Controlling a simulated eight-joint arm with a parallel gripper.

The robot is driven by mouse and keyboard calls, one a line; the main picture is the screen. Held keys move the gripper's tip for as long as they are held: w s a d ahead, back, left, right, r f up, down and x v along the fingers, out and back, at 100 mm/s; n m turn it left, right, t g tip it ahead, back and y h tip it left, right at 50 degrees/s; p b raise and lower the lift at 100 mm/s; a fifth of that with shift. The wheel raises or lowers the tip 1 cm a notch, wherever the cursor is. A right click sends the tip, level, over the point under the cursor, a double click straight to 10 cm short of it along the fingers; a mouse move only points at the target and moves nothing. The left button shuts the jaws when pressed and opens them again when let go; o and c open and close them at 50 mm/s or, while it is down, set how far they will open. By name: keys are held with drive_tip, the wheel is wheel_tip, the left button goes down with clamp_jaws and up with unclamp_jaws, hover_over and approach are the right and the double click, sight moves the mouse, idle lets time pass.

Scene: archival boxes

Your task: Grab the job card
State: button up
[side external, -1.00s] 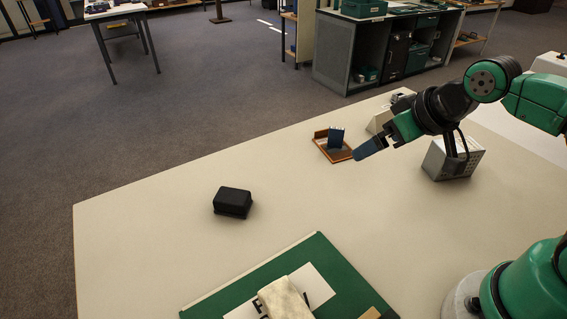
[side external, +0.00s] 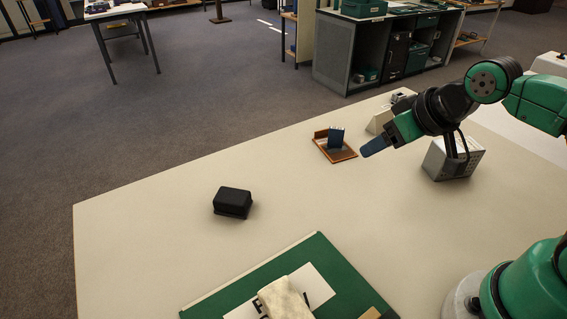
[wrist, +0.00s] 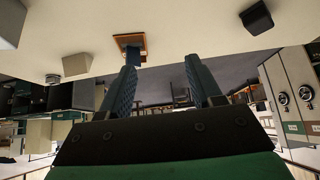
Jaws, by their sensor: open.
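I cannot make out a thing that is clearly the job card. A small dark blue upright thing (side external: 337,137) stands in a shallow wooden tray (side external: 346,155) on the table, and its nature is unclear. A white sheet with black lettering (side external: 318,284) lies on a green mat (side external: 247,283), partly under a cream cloth-like thing (side external: 284,300). My gripper (side external: 375,147) hangs above the table, to the right of the tray in the side view. In the wrist view my gripper (wrist: 162,63) is open, with nothing between its fingers, and the tray (wrist: 142,39) shows past the left finger.
A black box (side external: 233,201) stands on the bare table left of centre; it also shows in the wrist view (wrist: 257,17). A grey metal box (side external: 449,161) stands under my arm. The table between the black box and the tray is clear.

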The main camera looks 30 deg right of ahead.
drive_tip(key=n+g+h, duration=0.5)
drive_tip(key=n+h, duration=0.5)
drive_tip(key=n, duration=0.4)
hover_over(384, 112)
drive_tip(key=s+a, duration=0.1)
drive_tip(key=a, duration=0.8)
wheel_tip(384, 112, down, 4)
drive_tip(key=d+f+n+h, duration=0.1)
drive_tip(key=d+f+n, duration=0.1)
drive_tip(key=w+d+f+n+g+h, duration=0.1)
drive_tip(key=f+n+h, duration=0.1)
drive_tip(key=shift+d+f+g, duration=0.3)
drive_tip(key=shift+d+f, duration=0.05)
drive_tip(key=shift+d, duration=0.05)
drive_tip(key=shift+d+f+h, duration=0.3)
drive_tip(key=shift+d+f, duration=0.15)
drive_tip(key=shift+x, duration=2.55)
clamp_jaws()
